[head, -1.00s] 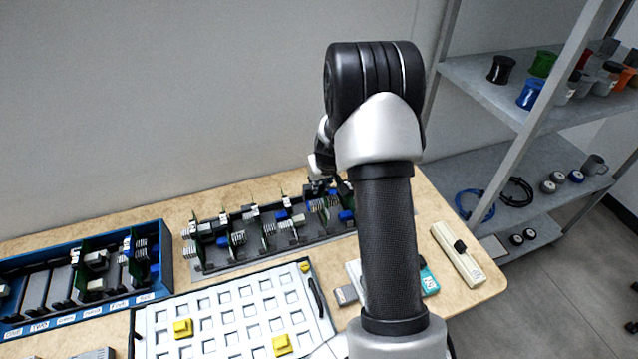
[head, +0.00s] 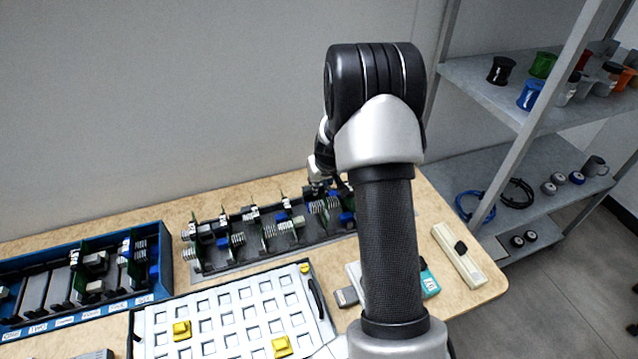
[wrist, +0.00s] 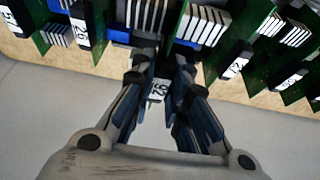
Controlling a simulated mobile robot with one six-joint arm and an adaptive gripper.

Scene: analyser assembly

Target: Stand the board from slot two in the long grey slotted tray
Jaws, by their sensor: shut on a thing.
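My gripper (wrist: 160,75) is shut on the handle tab, labelled 92, of a green board (wrist: 182,22) in the wrist view. In the head view my gripper (head: 322,187) is low over the right part of the long grey slotted tray (head: 215,266), where several boards stand upright. Whether the held board's lower edge is seated in a slot is hidden. The blue rack (head: 166,272) with numbered labels is at the left; its slot marked TWO looks empty of a green board.
A white gridded case (head: 225,335) with yellow blocks lies in front of the tray. A cream device (head: 459,254) and a teal box (head: 429,281) lie to the right. A metal shelf (head: 520,165) stands beyond the table's right edge. The wall is close behind.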

